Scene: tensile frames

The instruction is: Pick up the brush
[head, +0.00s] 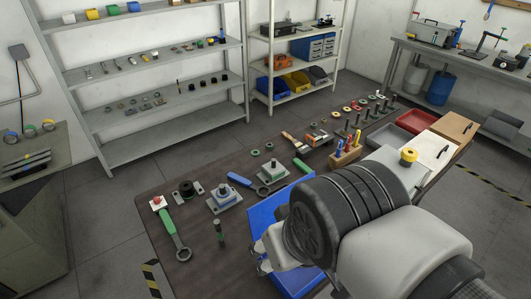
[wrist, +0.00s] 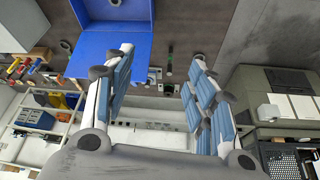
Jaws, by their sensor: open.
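What looks like the brush (head: 291,139), with a tan wooden handle and a dark end, lies on the dark table in the head view, left of the wooden block of tools. I cannot make it out in the wrist view. My gripper (head: 262,259) is mostly hidden behind my own arm in the head view, over the blue tray, nearer the camera than the brush and well apart from it. In the wrist view my gripper (wrist: 160,72) has its two fingers spread wide with nothing between them.
The blue tray (head: 262,222) stands beside my arm. A green-handled wrench (head: 172,232) lies near the left edge. Shelves stand behind.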

